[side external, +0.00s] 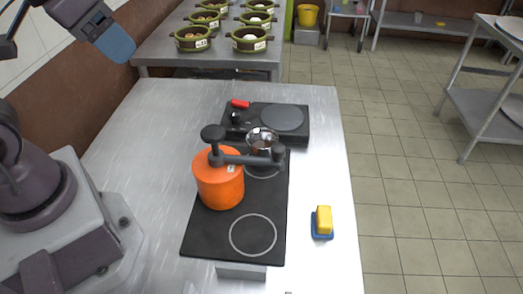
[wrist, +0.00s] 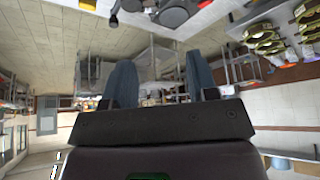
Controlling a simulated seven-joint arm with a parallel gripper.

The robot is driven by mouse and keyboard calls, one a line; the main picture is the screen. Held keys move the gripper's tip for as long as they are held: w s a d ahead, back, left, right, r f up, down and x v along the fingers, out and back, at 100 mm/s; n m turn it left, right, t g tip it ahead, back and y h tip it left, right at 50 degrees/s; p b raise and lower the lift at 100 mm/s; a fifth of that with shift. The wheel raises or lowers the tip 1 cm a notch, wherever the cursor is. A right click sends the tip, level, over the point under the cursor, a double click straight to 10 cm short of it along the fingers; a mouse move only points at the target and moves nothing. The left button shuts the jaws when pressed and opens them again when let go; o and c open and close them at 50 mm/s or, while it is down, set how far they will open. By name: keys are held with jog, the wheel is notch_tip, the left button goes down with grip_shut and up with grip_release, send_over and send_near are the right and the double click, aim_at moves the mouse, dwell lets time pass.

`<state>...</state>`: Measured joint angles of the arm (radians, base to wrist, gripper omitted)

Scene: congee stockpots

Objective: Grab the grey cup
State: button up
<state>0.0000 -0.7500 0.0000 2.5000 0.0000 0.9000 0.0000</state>
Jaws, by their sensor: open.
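A shiny grey metal cup or small pan (side external: 262,138) stands on the black cooktop, just behind and right of the orange pot; the pot's dark handle partly hides it. I cannot tell for sure that it is the grey cup. My gripper (side external: 117,44) is high at the upper left in the side external view, far from the cup and above the table's left side. In the wrist view my gripper (wrist: 161,85) shows two blue-grey fingers spread apart with nothing between them. I cannot make out the cup there.
The orange pot (side external: 219,184) stands on the cooktop (side external: 209,237). A black burner unit (side external: 283,118) is behind. A yellow block on a blue base (side external: 323,222) lies right of the cooktop. Several green bowls (side external: 193,40) stand on the rear table.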

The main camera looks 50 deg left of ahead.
jog(key=o, duration=0.8)
jog(key=n+t+h, duration=0.1)
jog(key=n+h, duration=1.6)
jog(key=n, duration=0.5)
send_near(262, 139)
jog(key=d+r, duration=0.5)
jog(key=r, duration=0.6)
jog(key=shift+n, duration=0.3)
jog(key=f, duration=0.5)
jog(key=s+f, duration=0.1)
jog(key=f, duration=0.2)
jog(key=shift+s+a, duration=0.1)
jog(key=shift+x, duration=3.75)
